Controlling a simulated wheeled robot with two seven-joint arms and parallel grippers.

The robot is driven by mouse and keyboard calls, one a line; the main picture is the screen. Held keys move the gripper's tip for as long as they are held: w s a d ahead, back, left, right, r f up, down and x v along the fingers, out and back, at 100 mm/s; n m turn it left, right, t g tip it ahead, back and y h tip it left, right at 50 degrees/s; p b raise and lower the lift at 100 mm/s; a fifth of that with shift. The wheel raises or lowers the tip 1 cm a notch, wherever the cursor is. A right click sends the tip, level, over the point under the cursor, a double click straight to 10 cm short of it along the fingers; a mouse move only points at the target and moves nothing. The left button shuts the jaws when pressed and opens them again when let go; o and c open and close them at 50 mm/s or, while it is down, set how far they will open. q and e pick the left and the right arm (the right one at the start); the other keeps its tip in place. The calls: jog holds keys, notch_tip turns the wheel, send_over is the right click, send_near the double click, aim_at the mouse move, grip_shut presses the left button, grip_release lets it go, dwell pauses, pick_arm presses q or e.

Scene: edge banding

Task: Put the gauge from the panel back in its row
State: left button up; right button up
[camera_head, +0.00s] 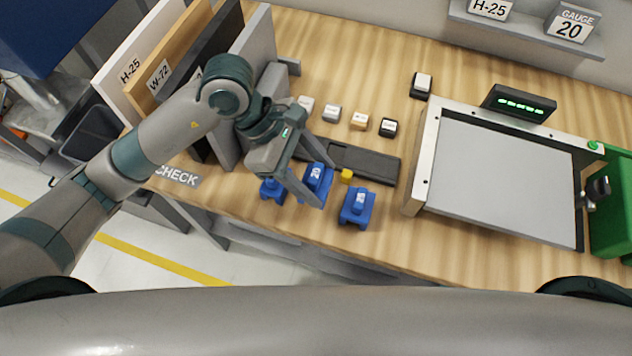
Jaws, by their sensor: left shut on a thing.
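My left gripper (312,182) is shut on a blue gauge (318,177) with a pale number label that looks like 20. The held gauge is between two other blue gauges along the table's front edge. One is the left gauge (270,190), partly hidden by the gripper. The other is the right gauge (357,206). I cannot tell whether the held gauge touches the table. Upright panels stand at the left, with a grey panel (256,45) nearest the gripper. My right gripper is not in view.
A framed grey plate (500,180) fills the right. A shelf sign (572,24) reads GAUGE 20.

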aim_at(316, 188)
pick_arm(q)
jog(key=shift+f, duration=0.25)
notch_tip(316, 188, down, 4)
jog(key=shift+r+p, duration=0.25)
jog(key=shift+p, duration=0.5)
jog(key=shift+f, duration=0.35)
